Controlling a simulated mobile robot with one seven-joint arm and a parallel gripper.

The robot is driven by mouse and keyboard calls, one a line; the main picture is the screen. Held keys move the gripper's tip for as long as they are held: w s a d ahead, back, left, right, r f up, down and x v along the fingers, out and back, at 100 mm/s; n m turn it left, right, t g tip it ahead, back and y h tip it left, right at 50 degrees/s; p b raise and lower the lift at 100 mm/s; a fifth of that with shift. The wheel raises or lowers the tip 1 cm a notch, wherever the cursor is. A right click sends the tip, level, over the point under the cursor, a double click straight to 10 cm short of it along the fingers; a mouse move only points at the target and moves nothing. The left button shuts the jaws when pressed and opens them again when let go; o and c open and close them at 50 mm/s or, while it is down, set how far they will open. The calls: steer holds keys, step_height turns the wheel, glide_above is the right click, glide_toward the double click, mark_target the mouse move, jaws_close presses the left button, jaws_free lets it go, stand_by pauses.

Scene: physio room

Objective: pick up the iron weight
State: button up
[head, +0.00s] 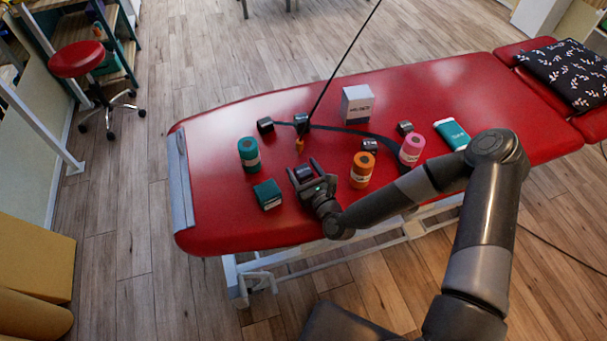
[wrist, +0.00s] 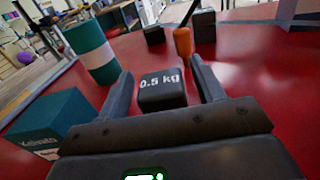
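A small black block marked "0.5 kg", which looks like the iron weight (wrist: 162,92), sits on the red couch top. In the wrist view it is between the fingers of my gripper (wrist: 163,88), with a gap visible on each side. My gripper is open and low over the couch; it also shows in the head view (head: 302,169), with the dark block (head: 304,173) between its fingers. Whether the fingers reach fully past the block is unclear. Similar dark blocks stand elsewhere on the couch: one at left (head: 265,125), one at right (head: 369,145) and one farther right (head: 404,127).
Close left are a green roll (head: 249,154) and a green box (head: 268,194). An orange roll (head: 362,169) and a pink roll (head: 412,149) stand right. Behind are a small orange item (head: 300,146), a dark strap (head: 345,129) and a white box (head: 357,105). The couch's left end (head: 205,190) is clear.

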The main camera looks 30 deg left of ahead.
steer(key=c, duration=1.3)
